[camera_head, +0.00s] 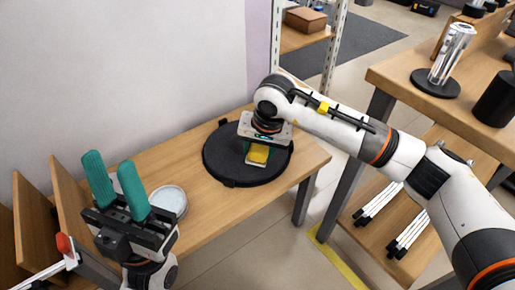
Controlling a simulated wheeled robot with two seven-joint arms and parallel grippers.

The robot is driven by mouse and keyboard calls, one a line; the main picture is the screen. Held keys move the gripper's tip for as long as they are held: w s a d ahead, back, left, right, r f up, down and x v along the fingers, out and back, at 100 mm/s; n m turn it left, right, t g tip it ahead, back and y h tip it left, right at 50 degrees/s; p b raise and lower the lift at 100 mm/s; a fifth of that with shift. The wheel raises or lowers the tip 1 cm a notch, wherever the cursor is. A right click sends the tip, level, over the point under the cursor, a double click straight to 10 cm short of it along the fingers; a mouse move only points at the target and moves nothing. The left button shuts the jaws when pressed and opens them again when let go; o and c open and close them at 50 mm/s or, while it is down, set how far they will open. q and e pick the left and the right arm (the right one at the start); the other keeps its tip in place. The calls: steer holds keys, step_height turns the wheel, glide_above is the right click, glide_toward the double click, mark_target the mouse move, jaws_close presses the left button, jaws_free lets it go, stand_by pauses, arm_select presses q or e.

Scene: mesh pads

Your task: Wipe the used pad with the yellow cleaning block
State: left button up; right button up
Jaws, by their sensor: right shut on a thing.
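The yellow cleaning block (258,154) is held low over a round black pad (222,166) on the wooden table. My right gripper (257,148) is shut on the block, pointing down. I cannot tell whether the block touches the pad. A white round pad or dish (170,201) lies further left on the table, partly behind my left gripper. My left gripper (118,182) points up with its two green fingers apart, open and empty. I cannot tell from the picture which round thing is the used pad.
The wooden table (205,222) stands against a pale wall, with bare wood between the two round things. Upright wooden boards (68,215) stand at its left end. Another wooden table (400,80) at the right holds a metal cylinder (452,55) and a black cylinder (495,100).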

steer(key=shift+r, duration=0.25)
steer(key=shift+p+v, duration=0.9)
steer(key=shift+v, duration=0.5)
steer(key=shift+d, duration=0.1)
